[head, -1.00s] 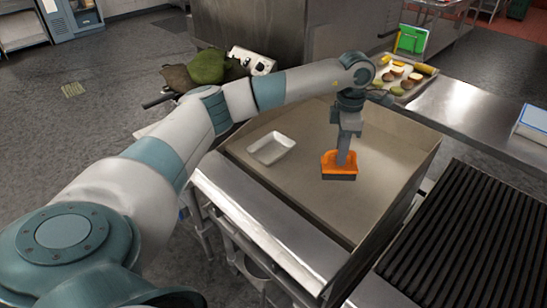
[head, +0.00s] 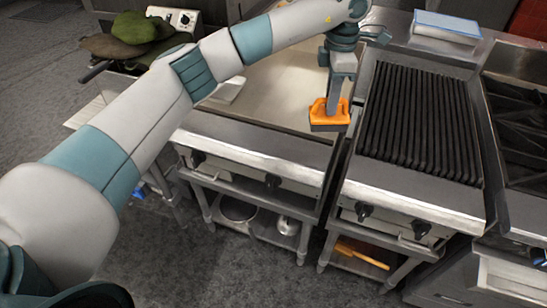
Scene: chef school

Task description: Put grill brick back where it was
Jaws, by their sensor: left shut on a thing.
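The grill brick (head: 330,117) has an orange handle with a dark block under it. My left gripper (head: 336,98) points down and is shut on its orange handle. The brick shows over the front right part of the flat steel griddle (head: 283,84), close to the griddle's right wall. I cannot tell how high it is above the surface. My right gripper is not in view.
A black ribbed grill (head: 420,125) stands right of the griddle, with burners (head: 520,120) beyond it. A white dish (head: 230,88) on the griddle is partly behind my left arm. An orange item (head: 362,255) lies on the shelf under the grill. A blue-white box (head: 447,25) sits behind.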

